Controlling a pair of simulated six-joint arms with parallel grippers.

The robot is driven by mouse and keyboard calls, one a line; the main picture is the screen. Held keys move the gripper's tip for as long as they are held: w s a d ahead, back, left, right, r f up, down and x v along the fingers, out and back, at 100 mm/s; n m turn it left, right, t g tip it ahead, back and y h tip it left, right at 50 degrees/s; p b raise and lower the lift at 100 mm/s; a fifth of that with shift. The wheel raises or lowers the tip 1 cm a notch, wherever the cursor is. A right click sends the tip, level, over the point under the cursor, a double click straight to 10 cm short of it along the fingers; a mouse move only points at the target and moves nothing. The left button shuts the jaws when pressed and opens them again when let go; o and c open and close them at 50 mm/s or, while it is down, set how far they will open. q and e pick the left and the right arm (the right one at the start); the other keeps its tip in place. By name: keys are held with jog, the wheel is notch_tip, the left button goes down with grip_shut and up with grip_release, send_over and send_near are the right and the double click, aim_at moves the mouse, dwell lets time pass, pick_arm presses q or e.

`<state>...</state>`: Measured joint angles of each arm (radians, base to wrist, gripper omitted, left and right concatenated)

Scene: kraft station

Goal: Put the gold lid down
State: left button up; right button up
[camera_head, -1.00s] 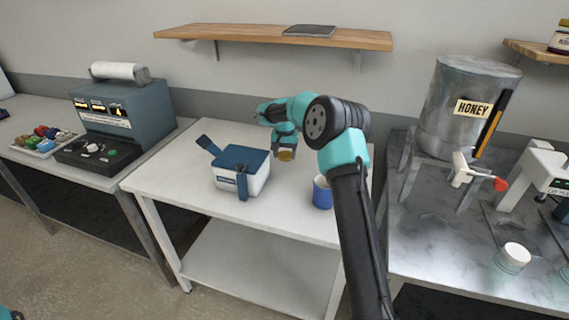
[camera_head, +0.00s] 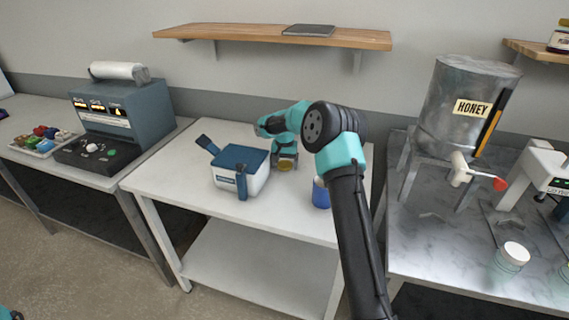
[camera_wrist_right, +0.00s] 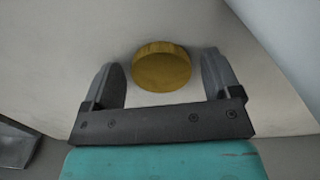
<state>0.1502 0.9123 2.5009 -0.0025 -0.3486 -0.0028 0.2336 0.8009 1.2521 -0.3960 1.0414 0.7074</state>
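The gold lid (camera_head: 285,165) lies on the white table (camera_head: 290,212), just right of the blue and white box. In the right wrist view the gold lid (camera_wrist_right: 161,67) sits between the two fingers, with a gap on each side. My right gripper (camera_head: 285,161) is over the lid; in its wrist view the gripper (camera_wrist_right: 162,80) is open and not touching the lid.
The blue and white box (camera_head: 240,170) stands close left of the lid. A blue cup (camera_head: 321,194) stands to the right, partly behind my right arm. The table front is clear. A honey tank (camera_head: 462,110) stands on the right counter.

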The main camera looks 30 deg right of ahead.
aim_at(285, 165)
jog(key=shift+o, duration=0.2)
jog(key=shift+r, duration=0.1)
notch_tip(285, 165, up, 12)
dwell(0.6)
jog(key=shift+o, duration=0.4)
jog(key=shift+r, duration=0.1)
